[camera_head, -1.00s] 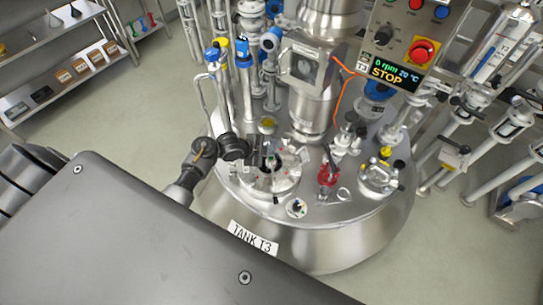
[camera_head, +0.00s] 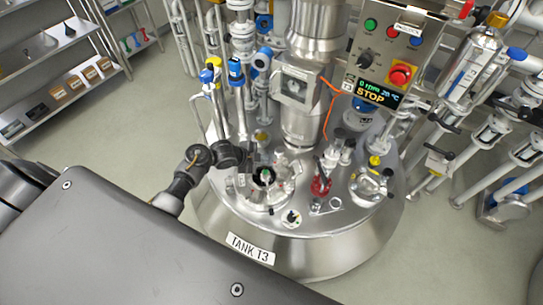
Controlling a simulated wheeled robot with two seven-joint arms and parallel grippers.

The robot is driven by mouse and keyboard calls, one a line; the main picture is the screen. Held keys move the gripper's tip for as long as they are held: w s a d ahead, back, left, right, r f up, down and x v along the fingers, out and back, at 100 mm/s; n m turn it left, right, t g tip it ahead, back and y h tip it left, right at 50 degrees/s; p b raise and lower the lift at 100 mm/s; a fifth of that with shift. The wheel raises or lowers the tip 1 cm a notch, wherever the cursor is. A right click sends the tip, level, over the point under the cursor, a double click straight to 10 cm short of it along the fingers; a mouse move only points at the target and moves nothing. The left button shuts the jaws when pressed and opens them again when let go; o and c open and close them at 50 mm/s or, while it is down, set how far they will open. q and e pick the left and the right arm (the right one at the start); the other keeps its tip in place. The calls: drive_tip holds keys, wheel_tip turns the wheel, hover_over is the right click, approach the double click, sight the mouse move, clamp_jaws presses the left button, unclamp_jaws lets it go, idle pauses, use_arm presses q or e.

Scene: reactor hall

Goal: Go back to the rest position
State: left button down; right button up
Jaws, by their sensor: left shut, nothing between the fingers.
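My left arm comes in from the left, and my left gripper (camera_head: 254,166) is shut and empty above the lid of the steel tank T3 (camera_head: 310,257). It is by the round open port (camera_head: 264,177) on the lid's left part. In this view the gripper overlaps the port's rim; whether it touches the rim I cannot tell. The fingertips are small and hard to make out. My right gripper is not in view.
A control panel (camera_head: 376,67) reading "STOP" hangs at upper right. A column with a sight window (camera_head: 297,87) rises from the lid. Blue-capped valves and pipes stand behind and to the right. Shelves (camera_head: 60,75) stand at far left. Floor is clear between shelves and tank.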

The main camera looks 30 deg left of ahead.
use_arm(q)
drive_tip(key=s+f+n, duration=0.1)
drive_tip(key=s+f, duration=0.2)
drive_tip(key=f, duration=0.1)
drive_tip(key=s+f+n+g, duration=0.1)
drive_tip(key=s+f+n, duration=0.1)
drive_tip(key=s+f, duration=0.1)
drive_tip(key=s+d+f+n, duration=0.1)
drive_tip(key=s+f, duration=0.2)
drive_tip(key=f, duration=0.2)
drive_tip(key=shift+d+f+n+g+y, duration=0.1)
drive_tip(key=shift+f+n+g+y, duration=0.2)
drive_tip(key=shift+f, duration=0.1)
drive_tip(key=s+f+n+g+y, duration=0.1)
drive_tip(key=s+f, duration=0.5)
drive_tip(key=s, duration=0.7)
drive_tip(key=s+f+n+g+y, duration=0.1)
drive_tip(key=s+f+n, duration=0.3)
drive_tip(key=s, duration=0.9)
drive_tip(key=s+f+n+g+y, duration=0.2)
drive_tip(key=s+f+n+g, duration=0.1)
drive_tip(key=s+f, duration=0.6)
drive_tip(key=s+a, duration=0.1)
drive_tip(key=s, duration=0.3)
drive_tip(key=shift+f, duration=0.3)
